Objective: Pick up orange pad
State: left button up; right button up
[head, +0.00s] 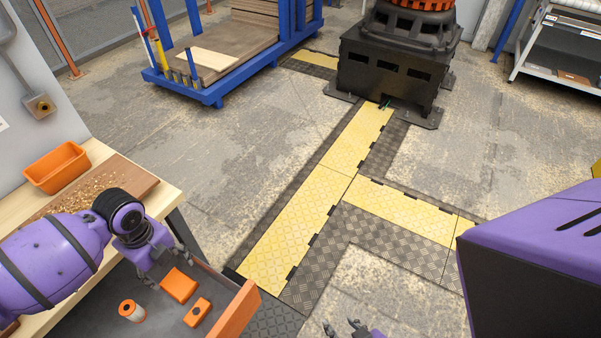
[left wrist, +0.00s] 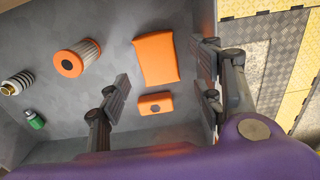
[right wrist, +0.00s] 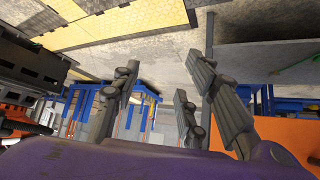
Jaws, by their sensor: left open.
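The orange pad (head: 179,285) lies flat on the grey floor of an open drawer (head: 160,325) at the lower left of the head view. In the left wrist view the pad (left wrist: 156,58) is the larger, plain orange piece. My left gripper (head: 167,268) is open and empty above the drawer, just behind the pad. In the left wrist view its fingers (left wrist: 162,85) stand apart on either side of the pad and a smaller orange block, not touching the pad. My right gripper (right wrist: 165,80) is open and empty; its fingertips barely show at the bottom of the head view.
In the drawer, near the pad, are a smaller orange block (head: 196,313), an orange-and-white cylinder (head: 131,310), a spring-like part (left wrist: 18,83) and a green piece (left wrist: 35,119). The drawer has an orange front (head: 236,314). An orange bin (head: 57,167) stands on the bench.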

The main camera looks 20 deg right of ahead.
aim_at(180, 285)
pick_arm(q)
jog(key=f, duration=0.2)
jog(key=s+f, duration=0.1)
jog(key=f, duration=0.3)
jog(key=shift+s+d+f, duration=0.2)
jog(key=shift+s+f, duration=0.1)
jog(key=shift+s, duration=0.05)
jog(key=shift+f, duration=0.3)
jog(key=c, duration=0.6)
jog(key=shift+c, duration=1.1)
pick_arm(e)
jog(key=s, duration=0.3)
jog(key=shift+d+f, duration=0.15)
jog(key=shift+f, duration=0.05)
